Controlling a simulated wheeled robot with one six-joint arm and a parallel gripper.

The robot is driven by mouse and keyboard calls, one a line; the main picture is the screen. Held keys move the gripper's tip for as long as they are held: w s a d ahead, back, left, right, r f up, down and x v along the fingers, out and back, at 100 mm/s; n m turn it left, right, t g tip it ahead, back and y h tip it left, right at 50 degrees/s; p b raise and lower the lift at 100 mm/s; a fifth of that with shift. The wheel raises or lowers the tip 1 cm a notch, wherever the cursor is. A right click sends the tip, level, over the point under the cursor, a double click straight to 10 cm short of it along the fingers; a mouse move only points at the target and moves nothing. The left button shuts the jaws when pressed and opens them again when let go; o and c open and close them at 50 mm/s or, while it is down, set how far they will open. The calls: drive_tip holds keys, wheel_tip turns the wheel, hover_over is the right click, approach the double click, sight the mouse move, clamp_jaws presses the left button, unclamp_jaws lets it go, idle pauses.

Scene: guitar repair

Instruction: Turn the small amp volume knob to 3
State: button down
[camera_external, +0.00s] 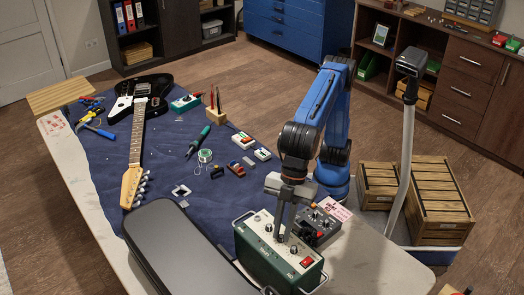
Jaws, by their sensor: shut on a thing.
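The small amp (277,259) is a green box with a pale top panel and metal handles, standing near the front right of the table. Its panel carries several small knobs and a red switch (306,262). My gripper (280,236) points straight down onto this panel, and its fingers are shut on a small knob there. The knob is mostly hidden between the fingers. Its pointer and any scale numbers are too small to read.
A dark box with knobs (318,224) stands close behind the amp, beside my gripper. A long black case (185,245) lies to its left. A black-and-white guitar (137,130) and tools lie on the blue mat (100,165). Bare tabletop (365,270) shows to the right.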

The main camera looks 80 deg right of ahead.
drive_tip(key=shift+s+m+t, duration=0.1)
drive_tip(key=shift+m+t, duration=0.3)
drive_tip(key=shift+m, duration=0.6)
drive_tip(key=c, duration=1.7)
unclamp_jaws()
drive_tip(key=shift+r, duration=0.1)
drive_tip(key=v, duration=1.7)
drive_tip(key=shift+a+r, duration=0.1)
drive_tip(key=shift+a, duration=0.1)
